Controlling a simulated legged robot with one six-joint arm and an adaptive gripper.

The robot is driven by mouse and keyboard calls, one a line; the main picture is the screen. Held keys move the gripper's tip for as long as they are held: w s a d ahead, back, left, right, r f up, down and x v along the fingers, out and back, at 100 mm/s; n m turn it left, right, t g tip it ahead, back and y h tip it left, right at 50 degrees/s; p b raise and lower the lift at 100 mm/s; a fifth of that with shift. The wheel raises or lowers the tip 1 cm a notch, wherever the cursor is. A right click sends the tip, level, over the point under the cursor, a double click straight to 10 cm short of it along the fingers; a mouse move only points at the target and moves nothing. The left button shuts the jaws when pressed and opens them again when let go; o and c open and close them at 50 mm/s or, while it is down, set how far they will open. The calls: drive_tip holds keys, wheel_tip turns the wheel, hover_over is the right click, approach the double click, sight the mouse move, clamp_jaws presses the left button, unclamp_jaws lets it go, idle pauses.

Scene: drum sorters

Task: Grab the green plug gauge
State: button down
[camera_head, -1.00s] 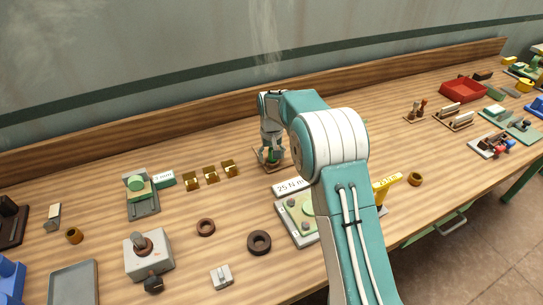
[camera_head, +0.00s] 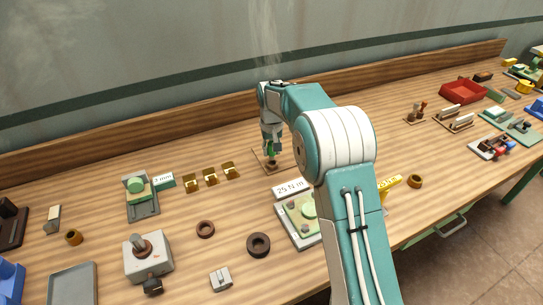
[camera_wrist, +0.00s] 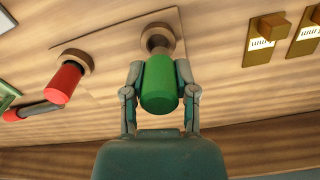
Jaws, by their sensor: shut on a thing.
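The green plug gauge (camera_wrist: 158,88) is between the two fingers of my gripper (camera_wrist: 160,92), which is shut on its green handle. In the head view my gripper (camera_head: 271,148) is over a small brown board (camera_head: 263,161) near the back of the bench, and only a bit of green shows between the fingers. The round holder ring (camera_wrist: 157,36) on the board is right by the gauge's far end in the wrist view. The ring also shows just below the gripper in the head view (camera_head: 271,164). I cannot tell whether the gauge's tip is fully clear of the ring.
A red-handled gauge (camera_wrist: 65,82) stands in another ring (camera_wrist: 78,60) beside the green one. Brass-coloured blocks (camera_head: 211,177) stand left of the board. A fixture with a "25 N m" label (camera_head: 291,188) is in front. The back ledge (camera_head: 130,136) runs close behind.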

drive_tip(key=s+a+r, duration=0.5)
drive_tip(key=s+r, duration=0.4)
drive_tip(key=s, duration=0.3)
drive_tip(key=shift+s+r, duration=0.25)
drive_tip(key=shift+s, duration=0.15)
